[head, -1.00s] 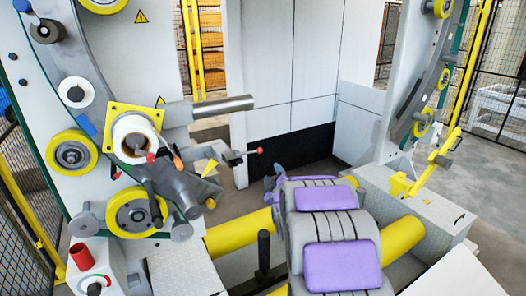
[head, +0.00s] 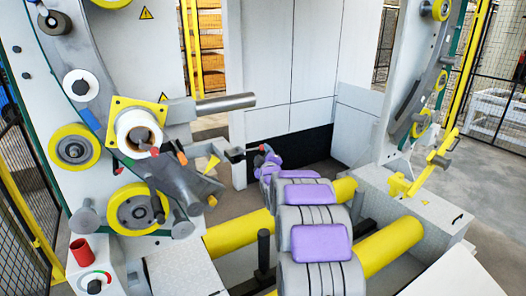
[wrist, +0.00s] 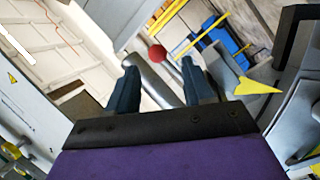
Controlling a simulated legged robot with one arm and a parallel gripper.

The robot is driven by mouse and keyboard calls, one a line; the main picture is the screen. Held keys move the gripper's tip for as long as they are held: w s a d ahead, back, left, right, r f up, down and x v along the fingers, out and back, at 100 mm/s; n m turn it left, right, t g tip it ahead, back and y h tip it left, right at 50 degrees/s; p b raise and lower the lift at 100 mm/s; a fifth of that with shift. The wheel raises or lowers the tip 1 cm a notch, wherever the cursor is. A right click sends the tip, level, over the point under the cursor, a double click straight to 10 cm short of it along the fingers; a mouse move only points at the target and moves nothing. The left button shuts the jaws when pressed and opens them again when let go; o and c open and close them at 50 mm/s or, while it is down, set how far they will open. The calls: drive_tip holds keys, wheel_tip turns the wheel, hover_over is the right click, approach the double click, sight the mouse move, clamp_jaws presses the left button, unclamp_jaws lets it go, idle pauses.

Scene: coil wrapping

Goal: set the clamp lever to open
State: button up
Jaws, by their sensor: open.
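My gripper (wrist: 160,68) is open, with a finger on each side of the ball and a gap to both. In the head view my gripper (head: 265,156) is at the lever's end and partly hides the ball. I cannot tell how deep the ball sits between the fingers.
A grey cylinder (head: 226,102) juts out above the lever. Yellow rollers (head: 240,232) lie below my arm. The floor behind is free.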

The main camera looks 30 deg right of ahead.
sight(258, 148)
drive_tip(key=x, duration=0.2)
drive_tip(key=a+x, duration=0.1)
drive_tip(key=x, duration=0.2)
drive_tip(key=shift+w+d+r+b, duration=0.1)
drive_tip(key=shift+w+d+b, duration=0.05)
drive_tip(key=shift+w+b, duration=0.3)
drive_tip(key=shift+d+f, duration=0.25)
drive_tip(key=shift+d, duration=0.65)
drive_tip(key=shift+c, duration=1.4)
drive_tip(key=shift+d+f, duration=0.1)
drive_tip(key=shift+d, duration=0.45)
drive_tip(key=c, duration=0.3)
drive_tip(key=shift+w+a, duration=0.1)
drive_tip(key=shift+a, duration=0.25)
drive_tip(key=c, duration=0.3)
drive_tip(key=shift+a, duration=0.3)
clamp_jaws()
